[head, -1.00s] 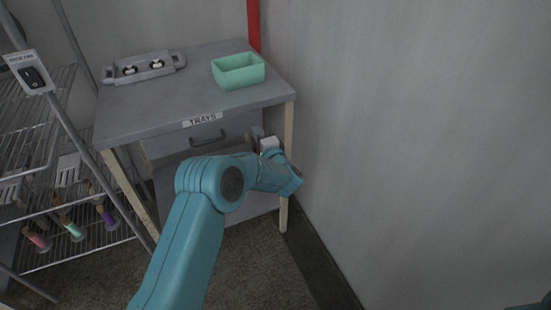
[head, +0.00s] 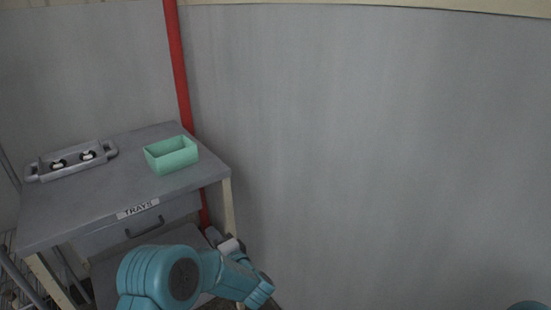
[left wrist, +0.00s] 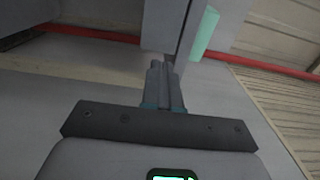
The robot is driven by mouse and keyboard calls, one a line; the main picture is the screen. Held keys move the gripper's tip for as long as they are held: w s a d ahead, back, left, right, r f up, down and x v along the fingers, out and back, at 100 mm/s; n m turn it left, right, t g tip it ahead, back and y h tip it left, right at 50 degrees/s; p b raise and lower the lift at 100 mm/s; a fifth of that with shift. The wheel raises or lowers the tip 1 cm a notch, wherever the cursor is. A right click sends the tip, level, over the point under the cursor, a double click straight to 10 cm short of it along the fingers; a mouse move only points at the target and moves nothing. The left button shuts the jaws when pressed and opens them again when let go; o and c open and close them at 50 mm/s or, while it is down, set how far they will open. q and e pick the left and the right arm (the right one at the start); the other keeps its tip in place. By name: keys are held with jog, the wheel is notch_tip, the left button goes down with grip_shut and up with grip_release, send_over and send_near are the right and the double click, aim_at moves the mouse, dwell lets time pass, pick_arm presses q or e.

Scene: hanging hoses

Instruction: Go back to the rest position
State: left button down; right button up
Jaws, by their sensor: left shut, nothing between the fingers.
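My left arm reaches in from the bottom of the head view. Its gripper (head: 213,236) is just in front of the right side of the grey table, below the tabletop, and partly hidden by the arm's own links. In the left wrist view the two fingers (left wrist: 165,83) are together with nothing between them. My right gripper is not in view; only a bit of teal shows at the lower right corner of the head view.
A grey table (head: 95,205) with a drawer labelled TRAYS stands at left. On it are a green open box (head: 172,155) and a grey tray (head: 72,160) with two small black-and-white items. A red pipe (head: 178,70) runs up behind. The wall (head: 380,150) at right is bare.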

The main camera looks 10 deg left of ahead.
pick_arm(q)
jog(key=s+a+r+m+h+p, duration=0.1)
jog(key=s+a+p, duration=0.25)
jog(key=p, duration=0.25)
jog(key=s+d+f+g+h+p, duration=0.2)
jog(key=s+d+f+h+p, duration=0.2)
jog(key=s+d+f+h, duration=0.45)
jog(key=s+d+f+n+g+h, duration=0.3)
jog(key=s+d+n+g+h, duration=0.1)
jog(key=s, duration=0.7)
jog(key=s+d+f+n+g+h, duration=0.2)
jog(key=s+d+n+g+h, duration=0.2)
jog(key=s+d+n, duration=0.3)
jog(key=s+d+g, duration=0.1)
jog(key=s, duration=0.3)
jog(key=shift+f, duration=0.4)
